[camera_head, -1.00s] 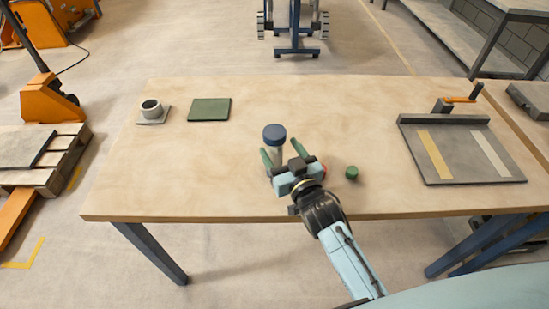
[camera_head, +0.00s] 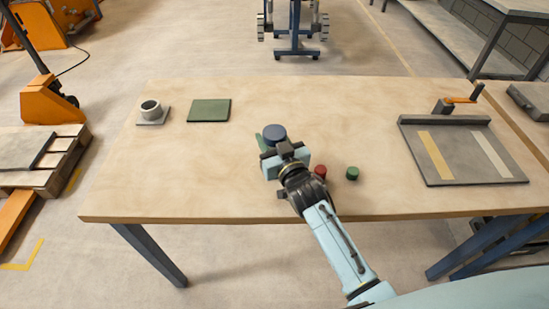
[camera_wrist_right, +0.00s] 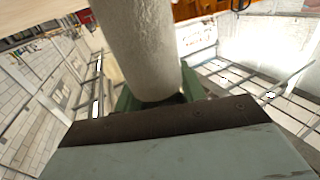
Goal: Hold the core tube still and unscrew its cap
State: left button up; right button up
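In the head view my right gripper and arm hide most of the tube. My right gripper (camera_head: 271,146) is low over the table at the tube's near side. One green finger shows left of the cap; the other is hidden. In the right wrist view the pale tube (camera_wrist_right: 148,45) runs down between the green fingers (camera_wrist_right: 160,98), which look spread on either side of it. My left gripper is in no view.
A red cylinder (camera_head: 320,172) and a green cylinder (camera_head: 352,173) stand right of my right gripper. A green mat (camera_head: 209,110) and a grey ring-shaped holder (camera_head: 151,110) are at the back left. A grey tray (camera_head: 464,174) with two strips lies at the right. The table's left front is clear.

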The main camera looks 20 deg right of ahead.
grip_shut()
jog(key=shift+r, duration=0.1)
notch_tip(320, 180, up, 9)
jog(key=shift+r+p, duration=0.1)
jog(key=shift+p, duration=1)
jog(key=shift+s+r, duration=0.1)
jog(key=shift+r, duration=0.25)
jog(key=s+d+r+m+h, duration=0.1)
jog(key=s+d, duration=0.4)
jog(key=s, duration=0.7)
jog(key=shift+r+h, duration=0.35)
jog(key=shift+h, duration=0.25)
